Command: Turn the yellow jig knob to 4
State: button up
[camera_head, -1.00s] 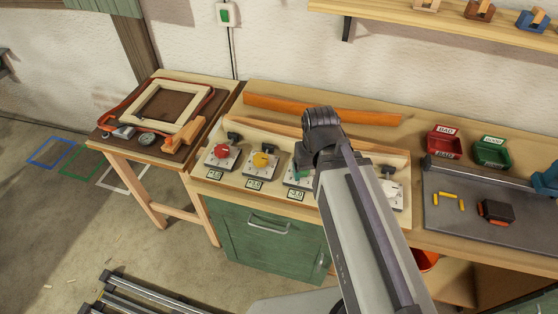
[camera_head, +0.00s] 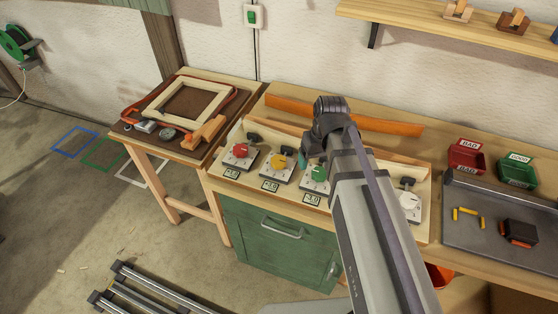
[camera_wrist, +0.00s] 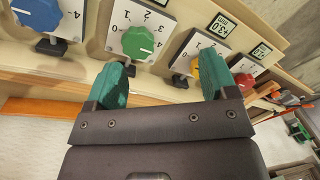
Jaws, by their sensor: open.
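The yellow jig knob (camera_head: 278,162) is second from the left on the panel, on a white numbered dial plate; the number it points to is too small to read. In the wrist view the yellow knob (camera_wrist: 196,68) is partly hidden behind the right teal finger. In the head view my arm hides most of the gripper; a bit of teal finger shows between the yellow and green knobs.
The green knob (camera_wrist: 138,42), red knob (camera_wrist: 242,82) and blue knob (camera_wrist: 38,12) stand along the same panel. A white knob (camera_head: 409,200) is at its right end. Small displays (camera_head: 270,186) sit below the dials. An orange lath (camera_head: 290,108) lies behind the panel.

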aim_at(279, 160)
jog(key=w+a+n+g+y, duration=0.1)
jog(key=w+a+n+y, duration=0.3)
jog(key=n, duration=0.6)
jog(key=w+a+n+h, duration=0.1)
jog(key=w+a+n, duration=0.1)
jog(key=w+n, duration=0.65)
jog(key=shift+n, duration=0.55)
jog(key=b+x, duration=0.3)
jog(key=s+b+x, duration=0.1)
jog(key=b+x, duration=0.6)
jog(key=shift+s+d+r, duration=0.1)
jog(key=shift+s, duration=0.25)
jog(key=shift+s+a+f, duration=0.1)
jog(key=shift+a+f, duration=0.2)
jog(key=shift+r, duration=0.1)
jog(key=c, duration=0.9)
